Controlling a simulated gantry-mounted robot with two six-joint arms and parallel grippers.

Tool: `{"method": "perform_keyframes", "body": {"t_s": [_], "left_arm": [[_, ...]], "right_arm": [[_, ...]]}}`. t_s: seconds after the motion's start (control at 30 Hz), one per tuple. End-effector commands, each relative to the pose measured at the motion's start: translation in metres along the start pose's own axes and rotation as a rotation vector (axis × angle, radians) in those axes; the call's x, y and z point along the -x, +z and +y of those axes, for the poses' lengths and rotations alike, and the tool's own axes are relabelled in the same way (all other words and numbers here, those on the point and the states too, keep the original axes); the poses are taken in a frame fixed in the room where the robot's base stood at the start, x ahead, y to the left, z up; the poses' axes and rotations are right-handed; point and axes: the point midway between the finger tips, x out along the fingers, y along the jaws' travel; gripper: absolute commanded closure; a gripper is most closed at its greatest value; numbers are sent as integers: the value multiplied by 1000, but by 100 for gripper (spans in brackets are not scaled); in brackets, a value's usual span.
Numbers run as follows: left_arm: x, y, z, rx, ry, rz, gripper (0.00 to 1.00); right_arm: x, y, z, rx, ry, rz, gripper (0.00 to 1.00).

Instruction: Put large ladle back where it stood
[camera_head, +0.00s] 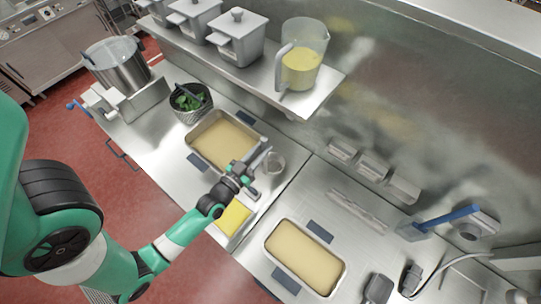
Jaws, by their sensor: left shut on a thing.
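My left gripper (246,170) is over the middle of the steel counter, just right of a tray of pale yellow contents (222,140). It is shut on a grey metal piece (262,149), which appears to be the large ladle's handle. The piece slants up to the right from the jaws. The ladle's bowl cannot be made out clearly, and the gripper hides part of the held thing. A clear round container (273,162) is close to the right of the jaws. My right gripper is not in view.
A yellow sponge-like block (233,218) lies below the gripper. A second filled tray (304,258) sits at front right. A basket of greens (190,102) and a large pot (117,64) are at left. The shelf holds a yellow-filled pitcher (301,68).

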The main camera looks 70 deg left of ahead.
Motion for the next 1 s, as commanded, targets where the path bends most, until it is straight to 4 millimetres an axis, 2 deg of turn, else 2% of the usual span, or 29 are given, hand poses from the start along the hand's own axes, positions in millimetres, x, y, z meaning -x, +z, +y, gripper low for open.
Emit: {"method": "perform_keyframes", "body": {"t_s": [0.2,0.37,0.8,1.0], "left_arm": [[0,1,-4,0,-11,4,100],[0,12,-4,0,-11,4,100],[2,78,-4,0,-10,4,100],[2,94,-4,1,-10,5,100]], "right_arm": [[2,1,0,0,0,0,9],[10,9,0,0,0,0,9],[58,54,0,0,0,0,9],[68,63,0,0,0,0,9]]}}
